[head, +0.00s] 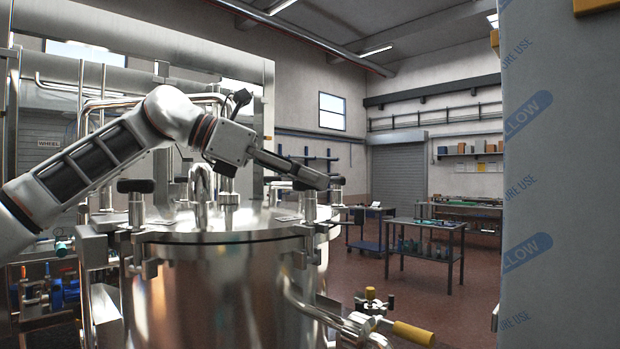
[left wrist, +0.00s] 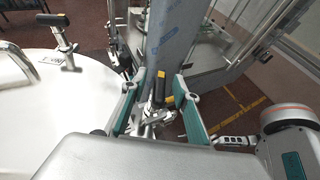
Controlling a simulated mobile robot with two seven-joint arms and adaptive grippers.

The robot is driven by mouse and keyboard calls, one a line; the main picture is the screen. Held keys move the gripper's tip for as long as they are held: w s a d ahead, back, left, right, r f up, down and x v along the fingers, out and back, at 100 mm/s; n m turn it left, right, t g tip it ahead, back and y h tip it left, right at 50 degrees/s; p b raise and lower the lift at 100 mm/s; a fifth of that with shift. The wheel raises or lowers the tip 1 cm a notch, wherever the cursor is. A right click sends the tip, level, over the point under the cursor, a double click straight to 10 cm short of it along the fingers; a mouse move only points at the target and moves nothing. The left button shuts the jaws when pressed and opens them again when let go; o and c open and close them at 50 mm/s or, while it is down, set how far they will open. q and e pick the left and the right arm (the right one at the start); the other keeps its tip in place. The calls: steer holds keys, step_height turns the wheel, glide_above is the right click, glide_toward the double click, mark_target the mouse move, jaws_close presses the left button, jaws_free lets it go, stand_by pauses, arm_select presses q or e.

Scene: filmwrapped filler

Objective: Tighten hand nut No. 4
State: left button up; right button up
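The steel vessel (head: 230,275) stands in front of me with its round lid (head: 235,228) on. Hand nuts with dark cross handles stand on posts around the rim; one is at the left (head: 135,187) and another at the right (head: 337,181). My left gripper (head: 322,181) reaches over the lid to its right rim. Contact cannot be told. Another hand nut (left wrist: 60,22) stands at upper left beside a tag (left wrist: 52,60) too small to read.
A film-wrapped column (head: 560,180) fills the right side. A pipe (head: 310,308) and a yellow-handled valve (head: 413,333) stick out at the vessel's lower right. A metal loop (head: 202,195) rises from the lid. Worktables (head: 425,225) stand farther back across open floor.

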arm_select(q)
steer(key=v, duration=1.1)
steer(key=shift+a+r, duration=0.2)
steer(key=shift+a, duration=0.1)
